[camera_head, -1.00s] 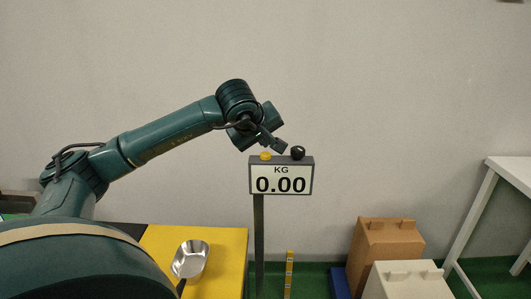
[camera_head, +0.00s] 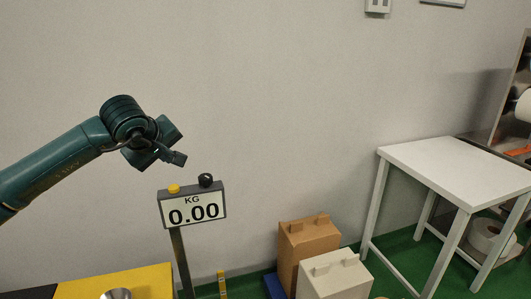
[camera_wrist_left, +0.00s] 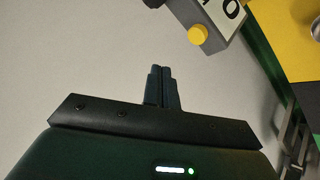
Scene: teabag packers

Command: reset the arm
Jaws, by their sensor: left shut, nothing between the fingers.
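My left arm reaches in from the left in the head view. My left gripper (camera_head: 177,158) is in the air just above the scale display (camera_head: 193,205), apart from it as far as I can tell. In the left wrist view the two fingers of my left gripper (camera_wrist_left: 160,70) are together with nothing between them. The yellow button also shows in the left wrist view (camera_wrist_left: 197,34). My right gripper is not in view.
A yellow surface (camera_head: 75,289) with a metal bowl (camera_head: 116,294) is at the bottom left.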

